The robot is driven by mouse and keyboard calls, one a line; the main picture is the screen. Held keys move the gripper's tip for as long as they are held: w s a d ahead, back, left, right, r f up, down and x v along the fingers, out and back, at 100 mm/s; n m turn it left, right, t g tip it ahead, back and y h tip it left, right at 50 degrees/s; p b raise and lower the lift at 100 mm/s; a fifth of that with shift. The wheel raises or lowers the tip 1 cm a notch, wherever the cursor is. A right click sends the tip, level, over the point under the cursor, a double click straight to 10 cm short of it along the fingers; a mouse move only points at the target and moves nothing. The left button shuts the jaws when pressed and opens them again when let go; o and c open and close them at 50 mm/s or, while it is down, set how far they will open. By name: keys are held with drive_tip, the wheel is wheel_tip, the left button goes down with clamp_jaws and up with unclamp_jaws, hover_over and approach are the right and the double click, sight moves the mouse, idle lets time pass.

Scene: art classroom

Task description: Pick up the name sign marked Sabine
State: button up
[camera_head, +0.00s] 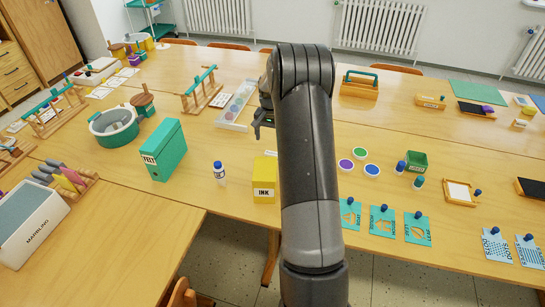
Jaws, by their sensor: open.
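My gripper (261,124) shows in part at the left of my dark arm, above the table (225,155). It is open and I see nothing held in it. I cannot make out a name sign reading Sabine. A small pale piece behind the yellow box marked INK (264,182) is mostly hidden, and I cannot tell what it is. My arm covers the middle of the table and may hide other things.
A green box file (164,151), a white bottle with a blue cap (219,174) and a long clear-lidded tray (236,105) stand left of my arm. Paint pots, a green box (416,161) and teal cards stand right. Bare wood lies front left.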

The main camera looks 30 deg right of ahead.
sight(272, 153)
wheel_tip(272, 153, down, 5)
drive_tip(key=shift+r, duration=0.2)
drive_tip(key=f, duration=0.5)
drive_tip(key=shift+w+d, duration=0.25)
drive_tip(key=shift+d, duration=0.15)
drive_tip(key=c, duration=1.1)
